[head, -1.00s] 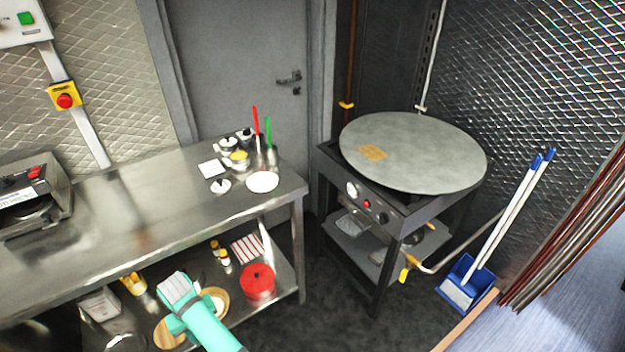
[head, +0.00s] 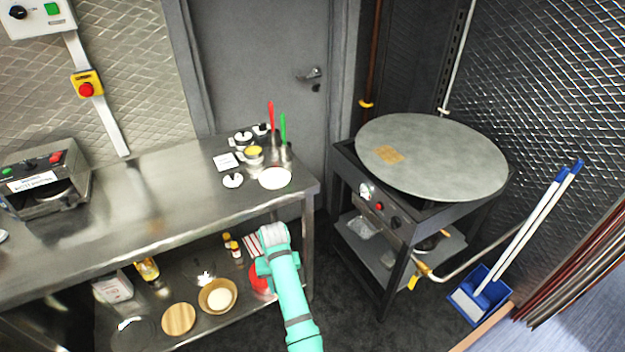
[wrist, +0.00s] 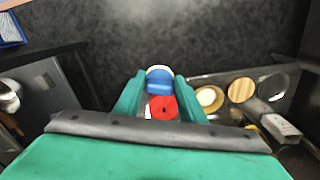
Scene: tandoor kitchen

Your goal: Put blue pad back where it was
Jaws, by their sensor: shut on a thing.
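The blue pad (wrist: 159,85) shows between the two teal fingers of my gripper (wrist: 160,79) in the wrist view, with a pale rim at its far edge. My gripper is shut on it. In the head view my teal arm reaches up from the bottom, and its end is in front of the lower shelf near its right end. I cannot make out the pad there; the arm hides it.
The steel table (head: 120,215) holds several small pots and utensils. Its lower shelf bears a wooden bowl (head: 217,296), a round board (head: 179,319) and bottles. The large round griddle (head: 440,165) stands on a dark stand at right. A blue dustpan (head: 480,296) is on the floor.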

